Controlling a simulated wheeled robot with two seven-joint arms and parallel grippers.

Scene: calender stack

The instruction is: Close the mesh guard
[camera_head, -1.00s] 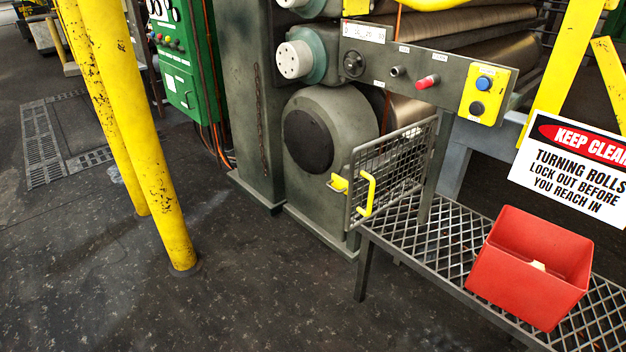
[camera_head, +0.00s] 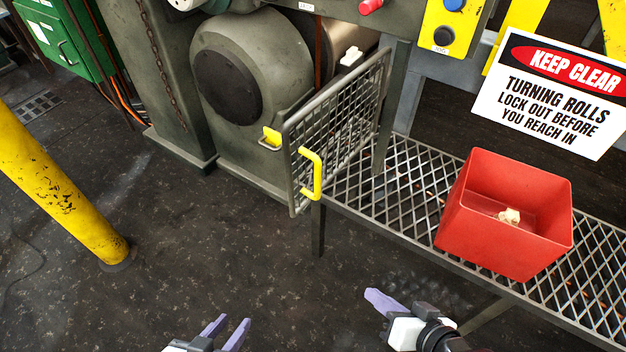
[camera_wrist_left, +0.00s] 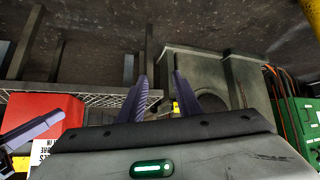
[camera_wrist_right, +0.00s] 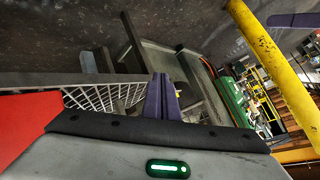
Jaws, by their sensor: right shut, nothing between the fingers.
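The mesh guard (camera_head: 338,128) is a grey wire-mesh panel in a tube frame, standing swung out from the machine in the head view. Its yellow U-shaped handle (camera_head: 314,174) is on its near left edge, with a yellow latch piece (camera_head: 271,137) beside it. My left gripper (camera_head: 230,328) is at the bottom of the head view, open and empty, its purple fingers apart, well short of the guard. My right gripper (camera_head: 376,298) is to its right, shut and empty, in front of the grated bench. Neither gripper touches the guard. In the right wrist view its fingers (camera_wrist_right: 161,98) are together.
A red bin (camera_head: 503,250) with a small pale object in it stands on the grated bench (camera_head: 400,213). A warning sign (camera_head: 550,92) hangs above. A yellow post (camera_head: 62,195) stands at left. The floor before the guard is clear.

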